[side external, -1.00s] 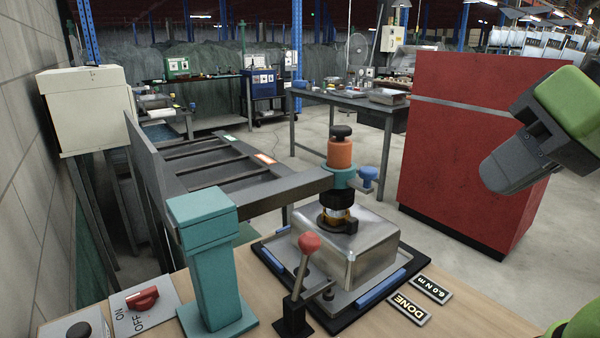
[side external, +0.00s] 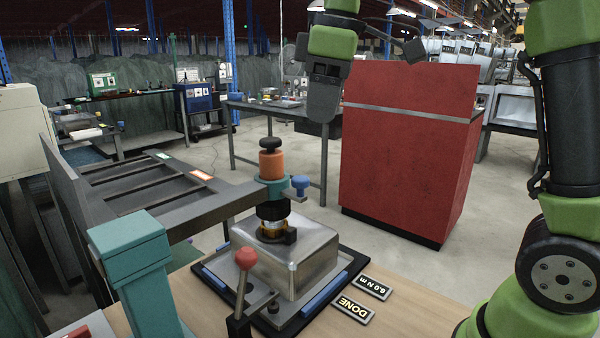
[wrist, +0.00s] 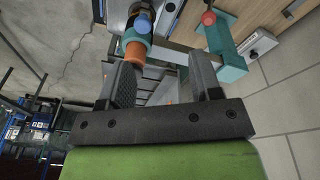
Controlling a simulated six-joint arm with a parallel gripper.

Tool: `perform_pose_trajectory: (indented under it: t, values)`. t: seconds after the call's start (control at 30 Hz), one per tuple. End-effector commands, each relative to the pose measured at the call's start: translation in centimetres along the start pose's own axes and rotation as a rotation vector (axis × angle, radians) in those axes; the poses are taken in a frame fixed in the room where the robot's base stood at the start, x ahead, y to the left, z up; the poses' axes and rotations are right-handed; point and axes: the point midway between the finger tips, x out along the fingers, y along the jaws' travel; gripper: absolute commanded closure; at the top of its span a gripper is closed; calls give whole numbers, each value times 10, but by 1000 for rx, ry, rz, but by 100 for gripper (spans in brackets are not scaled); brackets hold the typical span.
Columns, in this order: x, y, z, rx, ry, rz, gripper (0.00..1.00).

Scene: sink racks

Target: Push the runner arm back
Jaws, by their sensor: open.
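The runner arm (side external: 200,212) is a dark grey bar reaching from a teal post (side external: 140,275) to an upright runner with an orange body (side external: 271,164) and black knob on top. A blue knob (side external: 300,184) sticks out on its right. The runner's lower end is over the top of a metal box (side external: 305,262); whether it touches is unclear. My gripper (side external: 323,112) hangs in the air above and right of the runner in the side view. In the wrist view my open fingers (wrist: 162,72) are empty, with the orange body (wrist: 134,53) beyond the left finger.
A lever with a red ball (side external: 246,259) stands in front of the box. The box sits on a black-edged fixture with blue strips. DONE (side external: 352,308) and 6.0 N m (side external: 373,287) plates lie beside it. A red cabinet (side external: 410,160) stands behind; a slotted grey rack (side external: 140,185) is at left.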

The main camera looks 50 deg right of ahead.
Motion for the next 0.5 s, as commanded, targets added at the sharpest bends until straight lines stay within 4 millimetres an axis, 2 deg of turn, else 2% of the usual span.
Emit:
perform_pose_trajectory:
  t: [0.1,0.2,0.5]
  values:
    - [17,23,-20,-127,-79,-29,42]
    - [29,35,-30,-206,-119,-53,42]
    - [46,43,-36,-279,-151,-80,42]
